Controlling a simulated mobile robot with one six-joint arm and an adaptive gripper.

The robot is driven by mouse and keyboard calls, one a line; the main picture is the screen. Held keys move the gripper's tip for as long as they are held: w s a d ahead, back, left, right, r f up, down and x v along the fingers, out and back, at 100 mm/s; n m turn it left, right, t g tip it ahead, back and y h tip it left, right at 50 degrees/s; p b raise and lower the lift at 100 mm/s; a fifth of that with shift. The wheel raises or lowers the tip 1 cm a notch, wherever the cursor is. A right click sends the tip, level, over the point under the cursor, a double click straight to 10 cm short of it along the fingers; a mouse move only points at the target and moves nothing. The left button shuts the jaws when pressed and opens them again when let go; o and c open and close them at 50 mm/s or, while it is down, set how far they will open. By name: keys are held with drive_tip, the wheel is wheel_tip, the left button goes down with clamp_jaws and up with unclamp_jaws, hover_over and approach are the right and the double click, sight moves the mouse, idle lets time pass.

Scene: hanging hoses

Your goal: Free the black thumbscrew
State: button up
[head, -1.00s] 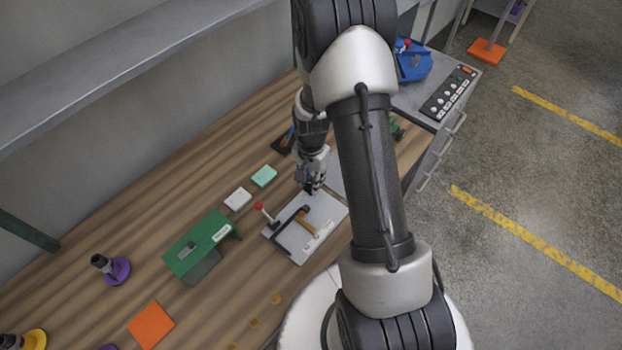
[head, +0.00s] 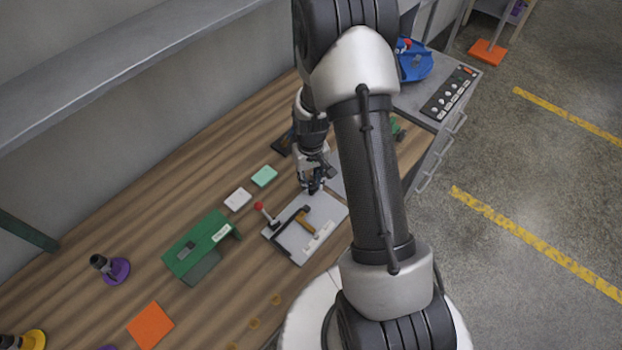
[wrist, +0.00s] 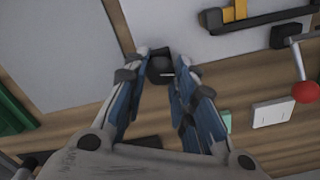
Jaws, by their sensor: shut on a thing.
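The black thumbscrew (wrist: 160,68) shows in the wrist view as a dark round knob with a small white mark, at the edge of the grey plate (wrist: 185,28). My gripper (wrist: 163,77) is shut on it, with a fingertip on either side. In the head view my gripper (head: 316,187) points down at the far corner of the grey plate (head: 292,246). The thumbscrew cannot be made out there behind the fingers. Its threaded part is hidden.
On the plate are a yellow-and-black clamp bar (head: 303,219) and a red-knobbed lever (head: 259,206). A white block (head: 238,199), a mint block (head: 264,176) and a green stand (head: 200,242) are nearby.

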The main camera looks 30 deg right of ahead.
sight(311, 183)
drive_tip(key=shift+n, duration=1.1)
drive_tip(key=o, duration=1.1)
drive_tip(key=shift+c, duration=0.2)
wheel_tip(311, 183, up, 12)
